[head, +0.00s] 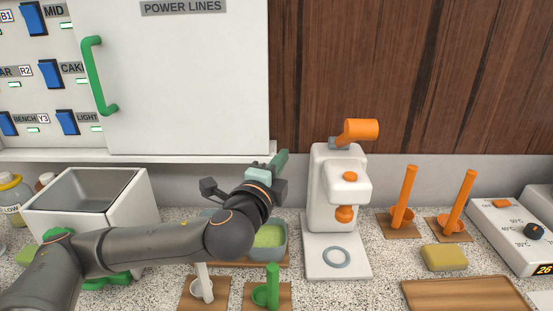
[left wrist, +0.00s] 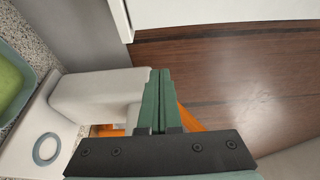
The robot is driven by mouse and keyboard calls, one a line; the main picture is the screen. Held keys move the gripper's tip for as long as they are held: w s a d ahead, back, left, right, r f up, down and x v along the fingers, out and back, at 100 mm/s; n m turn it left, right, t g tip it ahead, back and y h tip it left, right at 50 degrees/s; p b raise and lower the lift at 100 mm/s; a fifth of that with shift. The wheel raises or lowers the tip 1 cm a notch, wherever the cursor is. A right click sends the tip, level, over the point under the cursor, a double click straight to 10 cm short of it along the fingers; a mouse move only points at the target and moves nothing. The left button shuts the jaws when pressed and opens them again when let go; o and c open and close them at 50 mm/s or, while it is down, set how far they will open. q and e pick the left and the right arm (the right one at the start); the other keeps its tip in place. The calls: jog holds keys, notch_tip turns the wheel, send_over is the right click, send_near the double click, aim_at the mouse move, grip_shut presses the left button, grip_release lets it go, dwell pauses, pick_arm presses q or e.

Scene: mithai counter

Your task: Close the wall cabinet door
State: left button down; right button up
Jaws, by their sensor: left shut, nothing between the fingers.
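The wall cabinet door (head: 190,85) is a white panel labelled POWER LINES, at upper left in the head view. A green bar handle (head: 97,76) runs down its left side. Blue switches (head: 50,73) show uncovered left of the door, so it does not cover the whole cabinet front. My left gripper (head: 281,160) is shut and empty, just below and right of the door's lower right corner, apart from the handle. Its closed green fingers (left wrist: 158,100) also show in the left wrist view, with a white panel edge above them. My right gripper is not in view.
A white and orange machine (head: 338,190) stands on the counter just right of my left gripper. A green-filled tub (head: 270,237) lies below the gripper. A white box with a grey basin (head: 90,190) stands below the cabinet. Wood-panelled wall (head: 450,75) is clear at right.

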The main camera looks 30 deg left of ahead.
pick_arm(q)
jog(key=shift+w+a+p, duration=0.7)
jog(key=shift+w+a, duration=1.55)
jog(key=shift+a, duration=0.15)
jog(key=shift+a+f, duration=0.1)
jog(key=shift+a, duration=0.05)
